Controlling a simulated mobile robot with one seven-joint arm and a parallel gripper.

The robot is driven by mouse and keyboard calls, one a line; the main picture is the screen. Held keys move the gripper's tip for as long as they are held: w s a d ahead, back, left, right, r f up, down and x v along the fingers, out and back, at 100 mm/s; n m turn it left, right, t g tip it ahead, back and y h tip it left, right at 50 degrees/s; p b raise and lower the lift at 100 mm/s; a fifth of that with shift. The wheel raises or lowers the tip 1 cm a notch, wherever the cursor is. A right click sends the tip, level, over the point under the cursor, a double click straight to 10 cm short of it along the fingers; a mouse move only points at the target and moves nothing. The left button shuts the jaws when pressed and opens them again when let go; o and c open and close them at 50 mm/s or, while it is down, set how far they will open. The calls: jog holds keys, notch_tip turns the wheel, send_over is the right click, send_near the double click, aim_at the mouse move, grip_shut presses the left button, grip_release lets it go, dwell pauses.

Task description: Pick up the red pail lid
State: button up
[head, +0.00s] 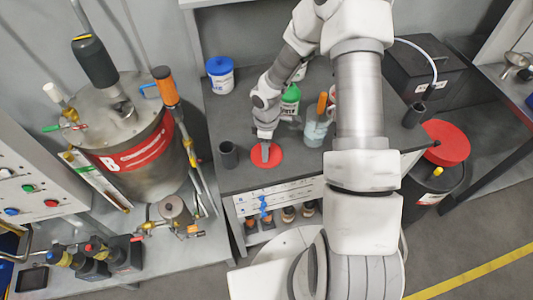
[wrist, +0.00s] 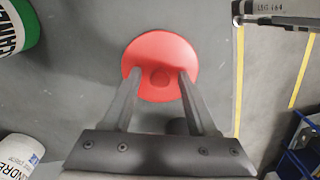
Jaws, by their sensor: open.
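The red pail lid (head: 273,161) lies flat on the dark bench top near its front edge. It is a round red disc, and the wrist view shows the lid (wrist: 160,48) with a small raised knob (wrist: 160,77) near its middle. My gripper (head: 265,153) points down over the lid. In the wrist view, the fingers of my gripper (wrist: 158,76) are open, one on each side of the knob, with a gap to it. I cannot tell how high the fingertips are above the lid.
A dark cup (head: 228,154) stands just left of the lid. A white tub with a blue cap (head: 219,75), a green-capped container (head: 290,98) and a clear holder with tools (head: 317,130) stand farther back. A drum with a red top (head: 446,143) is right of the bench.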

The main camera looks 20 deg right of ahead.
grip_shut()
dwell(0.3)
